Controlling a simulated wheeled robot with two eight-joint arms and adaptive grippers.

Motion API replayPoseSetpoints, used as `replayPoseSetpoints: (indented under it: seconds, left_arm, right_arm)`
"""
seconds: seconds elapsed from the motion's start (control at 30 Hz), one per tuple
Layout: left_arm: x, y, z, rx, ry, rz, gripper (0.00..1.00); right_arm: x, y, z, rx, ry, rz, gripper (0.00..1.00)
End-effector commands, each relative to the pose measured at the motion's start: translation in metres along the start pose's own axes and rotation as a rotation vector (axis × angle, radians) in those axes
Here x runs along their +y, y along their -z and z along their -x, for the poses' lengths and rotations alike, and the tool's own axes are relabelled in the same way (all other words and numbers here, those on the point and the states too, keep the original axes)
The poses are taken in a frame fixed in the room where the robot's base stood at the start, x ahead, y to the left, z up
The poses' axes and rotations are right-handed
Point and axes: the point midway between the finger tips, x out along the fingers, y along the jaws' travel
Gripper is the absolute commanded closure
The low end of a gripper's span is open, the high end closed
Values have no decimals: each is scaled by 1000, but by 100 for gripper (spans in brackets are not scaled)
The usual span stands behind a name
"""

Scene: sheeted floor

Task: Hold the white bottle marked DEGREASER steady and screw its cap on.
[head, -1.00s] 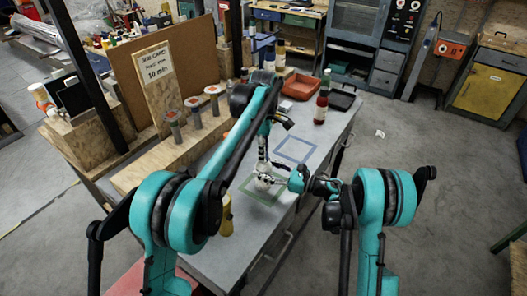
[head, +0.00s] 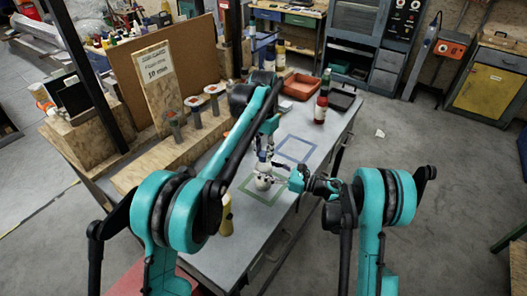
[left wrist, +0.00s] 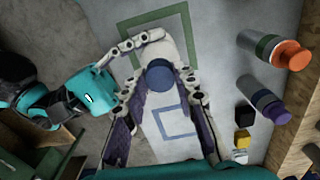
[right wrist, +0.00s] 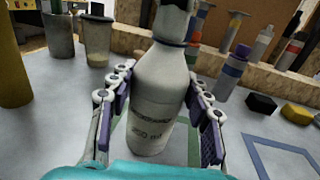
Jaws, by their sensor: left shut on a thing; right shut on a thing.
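The white bottle (right wrist: 155,100) stands upright in the right wrist view; its label is only partly readable. My right gripper (right wrist: 158,98) is shut around its body, one finger on each side; it also shows in the head view (head: 290,181). The blue cap (left wrist: 160,75) sits at the bottle's top in the left wrist view, with the white bottle (left wrist: 156,50) behind it. My left gripper (left wrist: 163,85) is shut on the cap from above; it also shows in the head view (head: 265,162). I cannot tell how far the cap is seated on the thread.
A green taped square (head: 245,192) surrounds the bottle's spot, and a blue taped square (head: 296,149) lies beyond. A yellow bottle (head: 226,215) stands at the near left. A wooden rack (head: 190,150) with bottles runs along the left. A red tray (head: 301,87) lies farther back.

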Motion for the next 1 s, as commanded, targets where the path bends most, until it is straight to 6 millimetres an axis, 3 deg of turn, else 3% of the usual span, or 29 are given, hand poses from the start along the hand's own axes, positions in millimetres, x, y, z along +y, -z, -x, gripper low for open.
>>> replayPoseSetpoints:
  seconds: [0.1, 0.3, 0.47, 0.5, 0.57, 0.87, 1.0]
  left_arm:
    - [0, 0, 0, 0, 1, -284, 100]
    - [0, 0, -1, 0, 1, -676, 100]
    - [0, 0, 0, 0, 1, -676, 100]
    - [-1, 0, 0, 0, 1, -675, 62]
    - [0, 0, 0, 0, 1, -675, 52]
    - [0, 0, 1, 0, 1, -673, 52]
    - [0, 0, 17, 0, 0, -673, 52]
  right_arm:
    - [0, 0, 0, 0, 0, 0, 100]
    - [0, 0, 0, 0, 0, 0, 100]
    - [0, 0, 0, 0, -1, 0, 100]
    - [0, 0, 0, 0, -1, 0, 100]
    - [0, 0, 0, 0, -1, 0, 100]
    - [0, 0, 0, 0, 0, 0, 100]
    - [0, 0, 0, 0, 0, 0, 100]
